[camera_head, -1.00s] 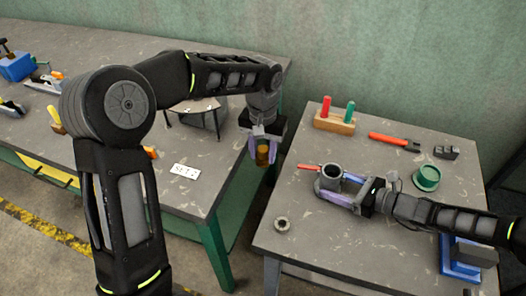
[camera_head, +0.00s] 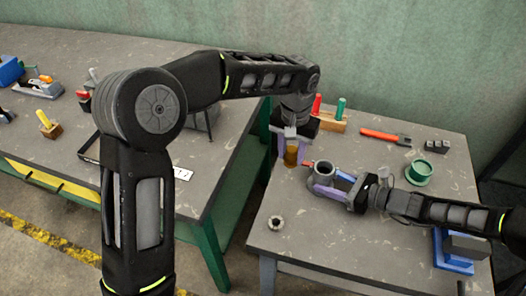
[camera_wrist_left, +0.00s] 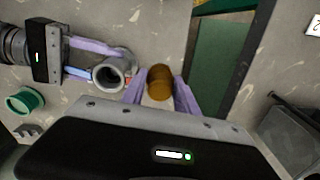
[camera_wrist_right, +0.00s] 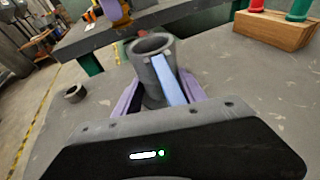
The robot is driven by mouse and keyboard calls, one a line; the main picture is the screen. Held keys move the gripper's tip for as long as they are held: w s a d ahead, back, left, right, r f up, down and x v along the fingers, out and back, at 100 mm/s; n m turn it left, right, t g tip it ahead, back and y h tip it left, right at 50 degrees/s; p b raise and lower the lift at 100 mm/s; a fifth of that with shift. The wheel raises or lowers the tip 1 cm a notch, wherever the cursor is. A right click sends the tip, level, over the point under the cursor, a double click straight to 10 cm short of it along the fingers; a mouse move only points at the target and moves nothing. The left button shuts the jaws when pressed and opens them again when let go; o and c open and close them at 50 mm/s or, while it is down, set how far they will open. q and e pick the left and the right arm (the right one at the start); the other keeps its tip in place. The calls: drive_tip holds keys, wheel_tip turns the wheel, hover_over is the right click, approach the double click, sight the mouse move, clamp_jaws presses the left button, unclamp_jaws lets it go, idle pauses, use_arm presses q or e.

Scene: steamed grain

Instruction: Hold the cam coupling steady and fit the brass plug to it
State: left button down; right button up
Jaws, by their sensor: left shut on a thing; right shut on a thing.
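The grey cam coupling (camera_head: 323,171) is an open-topped cylinder with a red-tipped lever, standing upright at the right table. My right gripper (camera_head: 338,186) is shut on it from the right; its purple fingers also flank it in the right wrist view (camera_wrist_right: 150,80). The brass plug (camera_head: 291,156) is a golden-brown cylinder. My left gripper (camera_head: 292,150) is shut on it and holds it above the right table's left edge, left of and apart from the coupling. In the left wrist view the plug (camera_wrist_left: 159,83) sits just right of the coupling's open mouth (camera_wrist_left: 110,75).
A small grey ring (camera_head: 276,223) lies on the right table (camera_head: 345,235) near the front left. The table's front middle is clear.

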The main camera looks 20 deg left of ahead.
use_arm(q)
wheel_tip(320, 180, up, 3)
hover_over(322, 177)
drive_tip(key=w, duration=0.3)
use_arm(e)
drive_tip(key=shift+d, duration=0.1)
use_arm(q)
wheel_tip(322, 177, up, 2)
drive_tip(key=shift+s+r+n, duration=0.1)
drive_tip(key=shift+r+n, duration=0.1)
drive_tip(key=shift+n, duration=0.7)
drive_tip(key=shift+f, duration=2.4)
drive_tip(key=shift+d+f, duration=0.1)
drive_tip(key=shift+f, duration=0.1)
drive_tip(key=shift+f, duration=0.25)
drive_tip(key=shift+f, duration=0.95)
